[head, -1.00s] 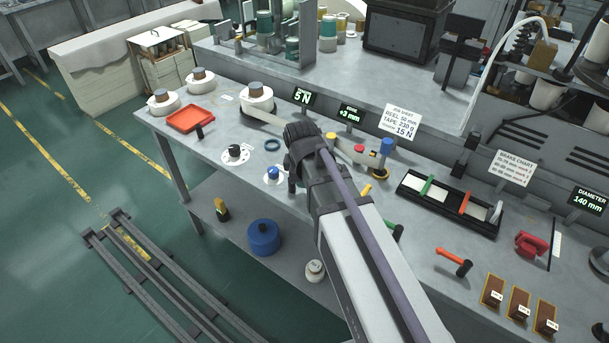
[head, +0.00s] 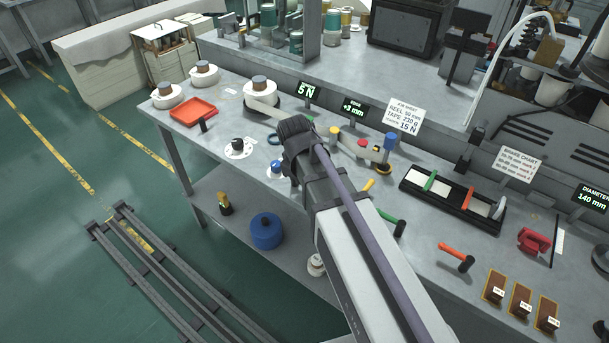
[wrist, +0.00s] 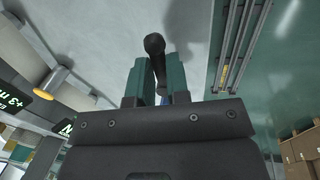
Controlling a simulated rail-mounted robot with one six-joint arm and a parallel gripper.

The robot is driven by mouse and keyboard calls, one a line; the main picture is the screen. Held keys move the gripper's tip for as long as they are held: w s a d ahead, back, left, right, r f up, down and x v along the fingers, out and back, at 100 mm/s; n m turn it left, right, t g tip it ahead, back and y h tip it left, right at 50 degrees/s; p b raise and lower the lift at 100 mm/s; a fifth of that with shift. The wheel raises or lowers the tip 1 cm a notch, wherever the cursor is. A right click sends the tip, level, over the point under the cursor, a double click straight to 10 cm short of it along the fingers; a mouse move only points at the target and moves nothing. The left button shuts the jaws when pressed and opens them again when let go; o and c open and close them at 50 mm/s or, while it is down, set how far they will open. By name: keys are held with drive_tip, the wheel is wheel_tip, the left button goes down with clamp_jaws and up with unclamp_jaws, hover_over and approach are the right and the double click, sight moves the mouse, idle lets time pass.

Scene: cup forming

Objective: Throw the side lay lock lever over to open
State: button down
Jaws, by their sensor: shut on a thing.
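In the wrist view my gripper (wrist: 160,70) has its two green-padded fingers on either side of a dark lever with a round black knob (wrist: 154,43). It is shut on this lever, whose knob shows beyond the fingertips. A little blue shows low between the fingers. In the head view my wrist (head: 298,137) is over the middle of the bench, and my arm hides the fingers and the held lever. I cannot tell which way the lever is thrown.
The grey bench (head: 225,110) carries an orange tray (head: 194,112), a black-knobbed dial (head: 238,146), a blue knob (head: 277,168) and small displays. To the right are a green-handled lever (head: 393,222), a black tray (head: 452,200) and an orange-handled lever (head: 455,254).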

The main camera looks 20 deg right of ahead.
sight(300, 196)
drive_tip(key=c, duration=1.1)
unclamp_jaws()
wheel_tip(300, 196, up, 11)
drive_tip(key=s+a+p, duration=0.1)
drive_tip(key=p, duration=0.9)
drive_tip(key=shift+s+a+f+p, duration=0.15)
drive_tip(key=shift+a+f+p, duration=0.05)
drive_tip(key=shift+a+p, duration=0.15)
drive_tip(key=s+d+m+g+y, duration=0.1)
drive_tip(key=s+d+m, duration=0.1)
drive_tip(key=s+m, duration=0.5)
drive_tip(key=shift+s+d+f+y, duration=0.15)
drive_tip(key=shift+s+y, duration=0.25)
drive_tip(key=shift+s, duration=0.85)
